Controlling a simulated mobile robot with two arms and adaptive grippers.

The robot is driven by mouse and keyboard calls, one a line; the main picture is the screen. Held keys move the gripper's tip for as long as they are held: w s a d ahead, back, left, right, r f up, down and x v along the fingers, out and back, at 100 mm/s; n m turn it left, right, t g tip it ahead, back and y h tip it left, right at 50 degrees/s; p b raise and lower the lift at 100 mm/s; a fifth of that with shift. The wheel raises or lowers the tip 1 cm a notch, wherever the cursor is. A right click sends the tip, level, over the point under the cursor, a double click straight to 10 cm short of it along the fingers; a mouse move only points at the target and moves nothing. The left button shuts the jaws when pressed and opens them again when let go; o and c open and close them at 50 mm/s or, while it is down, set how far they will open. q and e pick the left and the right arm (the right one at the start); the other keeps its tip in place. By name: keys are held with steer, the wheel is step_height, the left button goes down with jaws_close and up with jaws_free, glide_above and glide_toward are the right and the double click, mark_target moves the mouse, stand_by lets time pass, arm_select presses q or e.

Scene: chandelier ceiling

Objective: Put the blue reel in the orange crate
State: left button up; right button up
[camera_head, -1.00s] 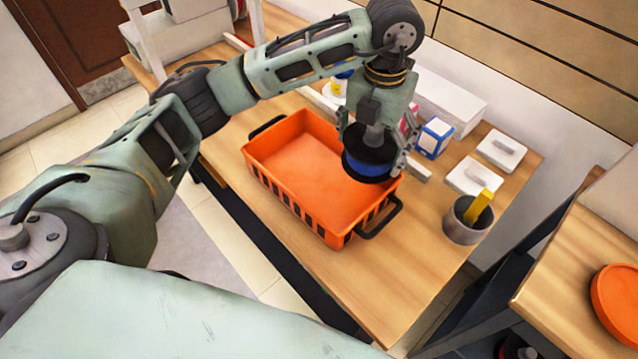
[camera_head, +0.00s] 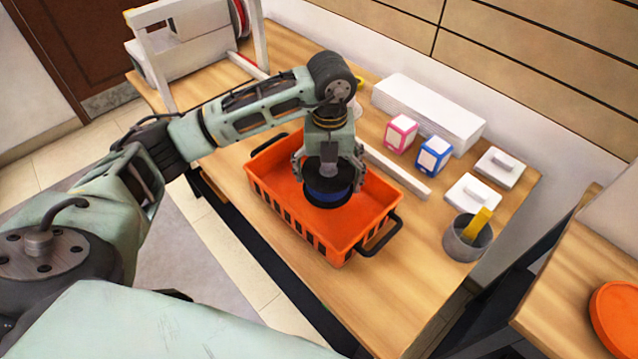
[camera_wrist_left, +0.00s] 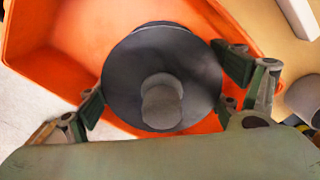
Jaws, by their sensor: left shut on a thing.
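The blue reel (camera_head: 328,194) has dark flanges and a blue band around its middle. My left gripper (camera_head: 328,172) is shut on it, with fingers on both sides. In the head view the reel is over the inside of the orange crate (camera_head: 375,213); I cannot tell whether it touches the crate floor. In the left wrist view the reel's dark round face (camera_wrist_left: 125,75) and its grey hub fill the middle, with the orange crate (camera_wrist_left: 40,40) behind it. My right gripper is not in view.
A grey cup (camera_head: 462,243) with a yellow thing in it stands right of the crate. Pink (camera_head: 401,134) and blue (camera_head: 434,155) boxes, a long white box (camera_head: 428,108) and white blocks are behind. A white rack (camera_head: 195,45) stands at the back left.

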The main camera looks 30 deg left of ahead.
arm_select(q)
steer(key=shift+s+a+f, duration=0.2)
steer(key=shift+a+f, duration=0.4)
steer(key=shift+a, duration=0.3)
step_height(320, 180, down, 3)
steer(key=shift+f+p, duration=0.1)
steer(key=shift+p, duration=0.45)
steer(key=shift+f, duration=0.3)
steer(key=shift+f, duration=0.1)
steer(key=shift+f, duration=0.1)
steer(key=o, duration=1.5)
steer(key=shift+c, duration=0.2)
